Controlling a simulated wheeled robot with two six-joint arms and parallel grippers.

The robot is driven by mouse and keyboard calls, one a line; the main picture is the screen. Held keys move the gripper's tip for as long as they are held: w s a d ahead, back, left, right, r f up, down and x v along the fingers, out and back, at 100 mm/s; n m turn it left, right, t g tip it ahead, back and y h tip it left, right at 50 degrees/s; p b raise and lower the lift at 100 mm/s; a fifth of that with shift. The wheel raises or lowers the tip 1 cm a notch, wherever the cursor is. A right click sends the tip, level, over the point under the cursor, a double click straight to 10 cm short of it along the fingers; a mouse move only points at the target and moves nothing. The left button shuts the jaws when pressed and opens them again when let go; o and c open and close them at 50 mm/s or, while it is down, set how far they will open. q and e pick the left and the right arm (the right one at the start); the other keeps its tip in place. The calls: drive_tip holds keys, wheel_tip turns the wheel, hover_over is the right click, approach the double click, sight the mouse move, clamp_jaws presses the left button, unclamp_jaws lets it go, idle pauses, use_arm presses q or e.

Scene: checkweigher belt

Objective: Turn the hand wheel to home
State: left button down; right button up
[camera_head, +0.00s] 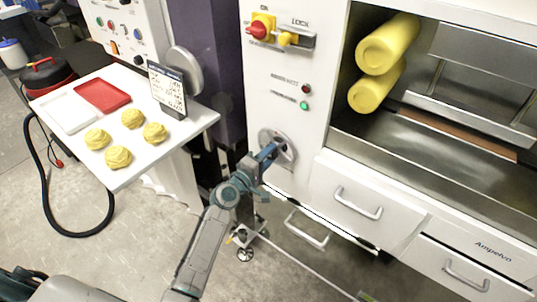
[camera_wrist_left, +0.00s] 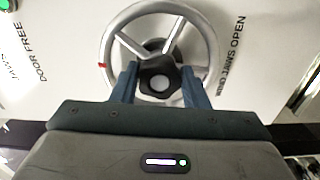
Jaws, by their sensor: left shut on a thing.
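The hand wheel (camera_head: 288,150) is a grey metal wheel on the white machine front, below the two lamps. In the left wrist view the wheel (camera_wrist_left: 207,31) shows its round rim, its spokes and a black lobed hub with a pale centre. A red mark sits on the rim's left side. My left gripper (camera_head: 270,150) reaches the wheel, partly covering it in the head view. In the left wrist view its blue fingers (camera_wrist_left: 160,86) are shut on the hub, one on each side. The wheel's lower part is hidden behind the gripper. My right gripper is not in view.
A red lamp (camera_head: 306,88) and a lit green lamp (camera_head: 303,105) sit above the wheel. A red-yellow lock switch (camera_head: 262,27) is higher up. Drawers with handles (camera_head: 357,204) are to the right. A white table (camera_head: 122,182) with several yellow lumps stands left.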

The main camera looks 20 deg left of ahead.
use_arm(q)
drive_tip(key=shift+n, duration=0.5)
drive_tip(key=c, duration=0.8)
unclamp_jaws()
drive_tip(key=b+v, duration=0.1)
drive_tip(key=v, duration=1)
drive_tip(key=shift+f, duration=0.1)
